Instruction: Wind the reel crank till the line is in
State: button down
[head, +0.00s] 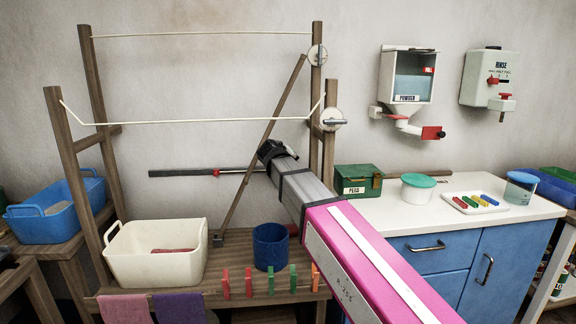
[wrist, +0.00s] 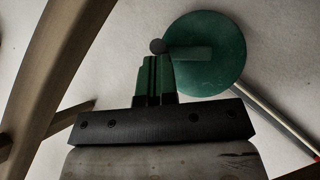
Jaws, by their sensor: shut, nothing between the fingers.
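Two pale round reels sit on the wooden posts in the head view, an upper reel (head: 317,54) and a lower reel (head: 332,119), each with a grey crank bar. The upper line (head: 200,34) runs nearly straight between posts; the lower line (head: 200,122) dips slightly. In the wrist view a dark green disc (wrist: 222,62) carries a short bar and a dark round knob (wrist: 157,46); I cannot tell which reel it is. My gripper (wrist: 155,60) is shut and empty, its tips just below the knob. Whether they touch is unclear. In the head view my gripper (head: 268,150) is left of the lower reel.
A slanted wooden brace (head: 262,145) stands close to my gripper. Below are a cream tub (head: 155,265), a blue pot (head: 270,247) and several coloured pegs. A green peg box (head: 358,180) stands on the white counter (head: 400,208) at right. Open air lies left between the posts.

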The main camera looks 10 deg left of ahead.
jog(key=d+f+m+y, duration=0.1)
jog(key=y, duration=0.1)
jog(key=d+f+m+g+y, duration=0.1)
jog(key=shift+w+d+g+y, duration=0.2)
jog(key=shift+w+g+y, duration=0.1)
jog(key=shift+w+y, duration=0.1)
jog(key=shift+f, duration=0.1)
dwell(0.4)
jog(key=shift+d, duration=0.1)
